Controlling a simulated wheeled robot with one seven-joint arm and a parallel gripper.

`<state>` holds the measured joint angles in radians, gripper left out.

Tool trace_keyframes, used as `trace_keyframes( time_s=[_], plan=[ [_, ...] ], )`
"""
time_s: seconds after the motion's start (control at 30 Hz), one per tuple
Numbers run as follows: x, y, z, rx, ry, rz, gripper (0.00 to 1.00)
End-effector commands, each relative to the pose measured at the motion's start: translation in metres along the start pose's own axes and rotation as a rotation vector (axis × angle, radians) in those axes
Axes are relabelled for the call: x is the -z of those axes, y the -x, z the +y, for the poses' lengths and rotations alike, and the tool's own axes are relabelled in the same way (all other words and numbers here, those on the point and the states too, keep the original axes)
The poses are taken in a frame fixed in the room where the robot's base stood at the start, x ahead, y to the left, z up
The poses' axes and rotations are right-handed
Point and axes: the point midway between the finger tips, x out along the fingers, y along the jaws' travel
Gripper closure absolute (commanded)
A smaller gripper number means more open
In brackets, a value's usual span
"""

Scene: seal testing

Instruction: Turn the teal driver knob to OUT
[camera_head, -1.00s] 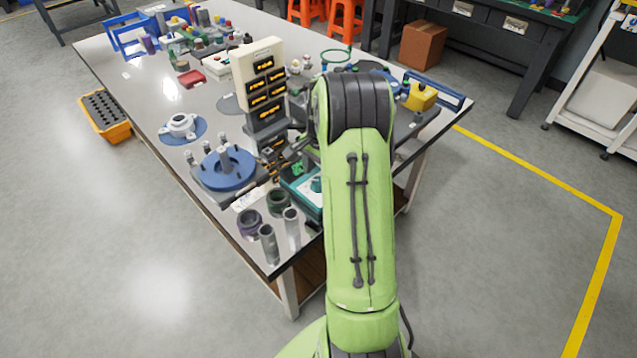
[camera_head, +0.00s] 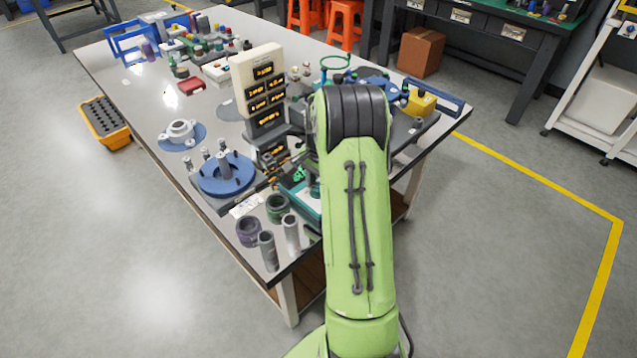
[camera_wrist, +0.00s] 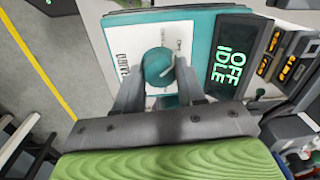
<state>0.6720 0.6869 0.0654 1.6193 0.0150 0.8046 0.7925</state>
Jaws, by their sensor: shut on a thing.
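The teal driver knob (camera_wrist: 158,67) sits on a white panel plate (camera_wrist: 125,42) of a teal box (camera_wrist: 207,28) in the wrist view. A pale pointer mark shows at the knob's right side. The plate's lettering is sideways and only partly readable. A dark display (camera_wrist: 233,55) beside it reads OFF and IDLE in green. My gripper (camera_wrist: 160,80) has its two grey fingers on either side of the knob and is shut on it. In the head view the teal box (camera_head: 303,203) shows partly, and my arm hides the gripper.
A tall cream and dark display tower (camera_head: 262,80) with amber readouts stands close behind the box. Grey cylinders (camera_head: 268,250), a green ring (camera_head: 277,207) and a blue round fixture (camera_head: 222,175) stand to its left. The floor on the right is clear.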

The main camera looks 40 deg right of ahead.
Motion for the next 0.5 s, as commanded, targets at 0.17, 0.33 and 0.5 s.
trace_keyframes(
  time_s=[0.17,0.33,0.5],
  plan=[
    [-0.0001,0.0013,-0.0005,0.001,0.057,-0.003,0.91],
    [0.0003,0.0023,-0.0005,0.0,0.164,-0.007,0.91],
    [0.0004,0.0022,-0.0008,0.0,0.302,-0.013,0.91]
  ],
)
